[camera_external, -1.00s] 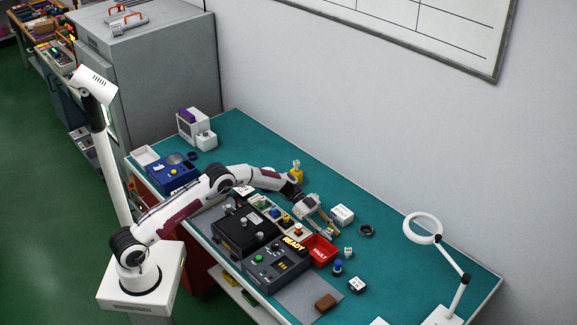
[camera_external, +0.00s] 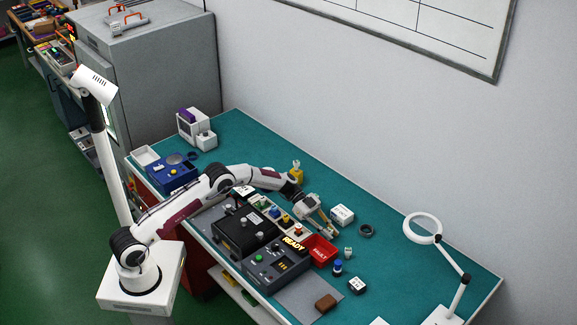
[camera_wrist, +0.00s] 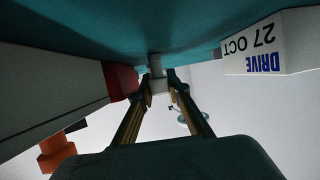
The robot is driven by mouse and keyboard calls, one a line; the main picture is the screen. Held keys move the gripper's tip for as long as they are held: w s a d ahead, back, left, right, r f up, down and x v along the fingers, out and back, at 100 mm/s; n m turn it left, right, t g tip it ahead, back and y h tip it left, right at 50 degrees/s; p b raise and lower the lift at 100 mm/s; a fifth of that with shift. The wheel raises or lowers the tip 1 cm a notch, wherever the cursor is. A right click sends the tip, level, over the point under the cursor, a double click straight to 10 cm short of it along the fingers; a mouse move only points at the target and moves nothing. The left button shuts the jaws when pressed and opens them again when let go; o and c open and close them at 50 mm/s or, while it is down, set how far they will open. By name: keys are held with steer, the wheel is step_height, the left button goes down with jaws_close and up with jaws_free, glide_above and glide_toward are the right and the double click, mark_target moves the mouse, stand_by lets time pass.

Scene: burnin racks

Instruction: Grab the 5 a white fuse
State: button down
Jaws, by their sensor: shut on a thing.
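My gripper (camera_external: 332,231) is low over the green table, between the red bin and a white box. In the wrist view its fingertips (camera_wrist: 160,88) are drawn together on a small pale grey-white piece (camera_wrist: 156,68), which looks like the white fuse. Its marking cannot be read. In the external view the fingers hide this piece, and whether it touches the table is unclear.
The red bin (camera_external: 320,250) is close beside the fingers. A white box (camera_external: 342,215) marked DRIVE 27 OCT (camera_wrist: 266,45) and a dark ring (camera_external: 366,230) stand on the other side. The dark READY unit (camera_external: 272,266) is nearer.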

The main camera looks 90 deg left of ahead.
mark_target(330, 230)
steer(key=shift+r, duration=4.95)
steer(key=shift+d, duration=0.1)
